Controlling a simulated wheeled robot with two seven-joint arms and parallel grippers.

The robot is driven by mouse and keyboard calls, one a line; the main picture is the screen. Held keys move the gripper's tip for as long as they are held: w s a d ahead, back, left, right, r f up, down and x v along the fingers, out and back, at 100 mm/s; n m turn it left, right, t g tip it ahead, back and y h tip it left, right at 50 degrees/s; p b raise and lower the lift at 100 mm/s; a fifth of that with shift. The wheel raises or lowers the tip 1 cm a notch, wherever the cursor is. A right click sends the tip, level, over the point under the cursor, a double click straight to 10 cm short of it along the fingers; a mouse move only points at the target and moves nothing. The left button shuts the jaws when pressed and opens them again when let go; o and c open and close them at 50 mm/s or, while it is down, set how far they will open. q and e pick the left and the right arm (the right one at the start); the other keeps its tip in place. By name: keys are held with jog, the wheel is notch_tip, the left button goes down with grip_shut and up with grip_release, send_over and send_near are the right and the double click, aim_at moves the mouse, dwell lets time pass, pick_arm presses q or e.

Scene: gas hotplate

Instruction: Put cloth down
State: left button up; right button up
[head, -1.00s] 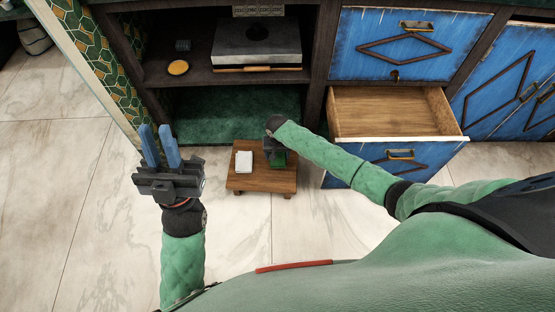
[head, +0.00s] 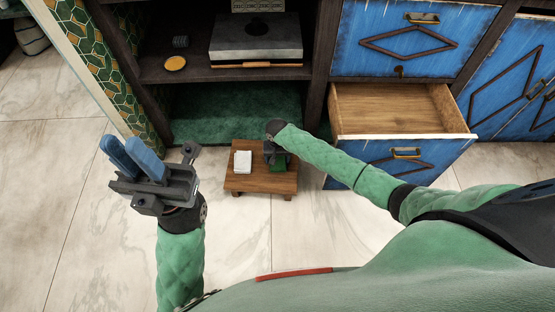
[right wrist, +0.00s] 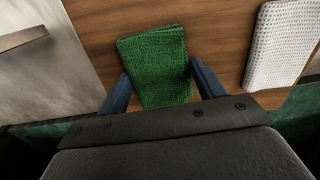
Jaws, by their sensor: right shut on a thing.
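A folded green cloth (right wrist: 157,65) is between the two blue fingers of my right gripper (right wrist: 160,82) in the right wrist view. The fingers are shut on its side edges. In the head view the green cloth (head: 279,162) shows partly under my right gripper, at the right side of a small wooden table (head: 262,185). It lies on or just above the tabletop; I cannot tell which. My left gripper (head: 120,141) is empty over the floor at the left, its fingers slightly apart.
A folded white cloth (head: 242,161) lies on the same table, left of the green one. An open drawer (head: 390,112) juts out at the right. A hotplate (head: 256,42) stands on the shelf behind, with a yellow round thing (head: 175,63) beside it.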

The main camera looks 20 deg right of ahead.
jog(key=o, duration=0.9)
jog(key=shift+f, duration=0.1)
